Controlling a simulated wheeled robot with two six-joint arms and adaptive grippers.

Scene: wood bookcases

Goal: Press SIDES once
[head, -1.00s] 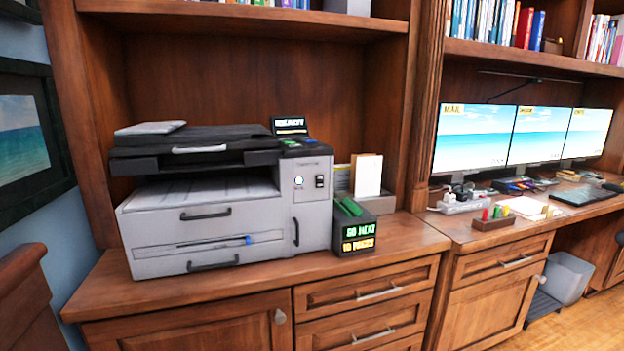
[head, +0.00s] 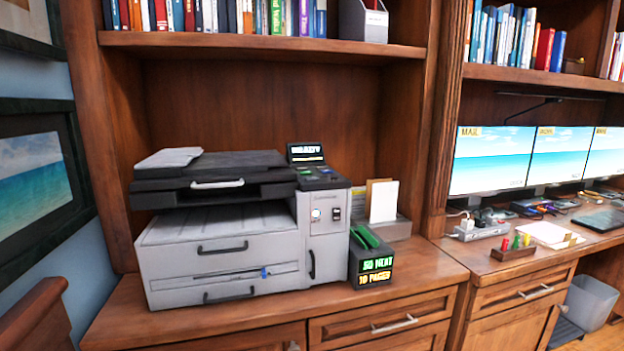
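A grey and black printer (head: 222,240) stands on the wooden counter. Its top control panel (head: 320,177) has small green and blue marks at the right end; their labels are too small to read, so I cannot tell which one is SIDES. A small black display (head: 305,152) above the panel shows white text that seems to say READY. The printer's front has a lit round button (head: 316,215) and a dark switch (head: 335,213). Neither of my grippers is in view.
A dark box (head: 372,265) with green and orange lit text, seemingly ending in 10 PAGES, stands right of the printer. A paper holder (head: 395,229) is behind it. A shelf (head: 260,45) hangs above. Monitors (head: 490,160) stand at right. The counter's front strip is clear.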

